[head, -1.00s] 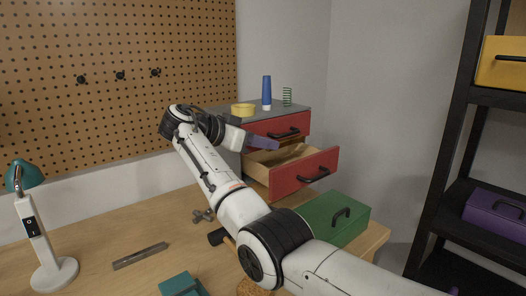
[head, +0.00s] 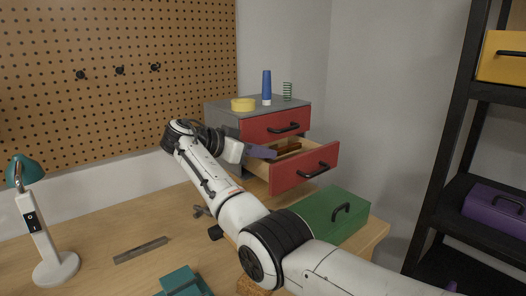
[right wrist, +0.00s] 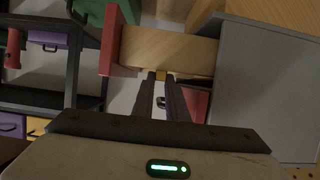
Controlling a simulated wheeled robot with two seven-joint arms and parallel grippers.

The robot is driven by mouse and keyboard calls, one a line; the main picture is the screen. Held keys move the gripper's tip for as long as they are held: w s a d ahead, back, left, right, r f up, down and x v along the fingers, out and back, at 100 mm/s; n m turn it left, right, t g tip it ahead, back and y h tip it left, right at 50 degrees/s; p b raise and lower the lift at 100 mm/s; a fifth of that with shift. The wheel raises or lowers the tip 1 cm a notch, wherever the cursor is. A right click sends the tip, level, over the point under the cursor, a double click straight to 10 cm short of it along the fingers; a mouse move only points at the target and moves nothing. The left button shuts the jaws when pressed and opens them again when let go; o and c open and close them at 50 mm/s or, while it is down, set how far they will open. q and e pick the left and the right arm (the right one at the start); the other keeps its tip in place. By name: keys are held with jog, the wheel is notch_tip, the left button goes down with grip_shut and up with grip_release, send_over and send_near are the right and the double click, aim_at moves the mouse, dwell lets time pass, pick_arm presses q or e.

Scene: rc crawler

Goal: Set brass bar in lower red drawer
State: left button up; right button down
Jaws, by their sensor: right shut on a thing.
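The lower red drawer (head: 290,177) of the grey cabinet is pulled open, and its pale wooden inside shows. My right gripper (head: 270,153) is at the drawer's left side, with its fingertips at the opening. It is shut on the brass bar (head: 289,147), which shows as a brownish strip at the drawer opening. In the right wrist view, a small yellow end of the bar (right wrist: 161,76) sits between the fingertips (right wrist: 160,82), beside the wooden drawer side (right wrist: 170,47). I cannot tell whether the bar touches the drawer floor. My left gripper is not in view.
The shut upper red drawer (head: 268,127) is just above. A green box (head: 335,215) is on the bench below the open drawer.

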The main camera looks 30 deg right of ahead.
jog(key=c, duration=1.7)
grip_release()
jog(key=shift+c, duration=0.2)
jog(key=shift+r, duration=0.15)
jog(key=shift+r+p, duration=0.35)
jog(key=shift+p, duration=0.05)
jog(key=shift+a+r, duration=0.15)
jog(key=shift+r, duration=0.15)
jog(key=v, duration=1.1)
jog(key=shift+a+b, duration=0.3)
jog(key=shift+b, duration=0.15)
